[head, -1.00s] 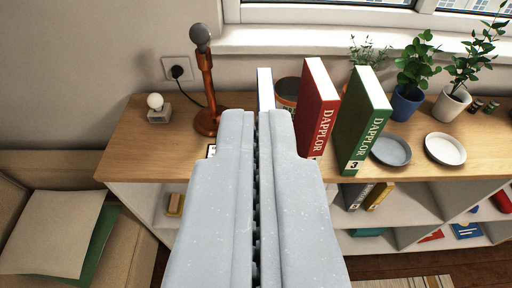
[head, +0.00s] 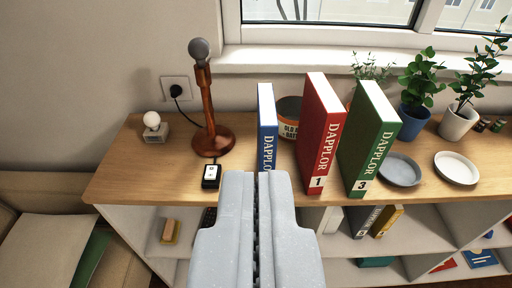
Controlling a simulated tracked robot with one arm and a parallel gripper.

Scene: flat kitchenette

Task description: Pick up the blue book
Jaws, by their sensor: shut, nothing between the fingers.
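The blue book (head: 267,128) stands upright on top of the wooden shelf unit, its spine facing me, left of the red book. My gripper (head: 257,178) is shut and empty. It shows in front of and below the blue book in the picture, and its tips cover the lower end of the spine. I cannot tell whether the tips touch it.
The red book (head: 319,138) and green book (head: 368,141) stand upright to the right. A tin (head: 290,118) is behind. A lamp-like stand (head: 208,105) and a small black device (head: 211,175) are to the left. Plates (head: 456,167) and potted plants (head: 416,100) are further right.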

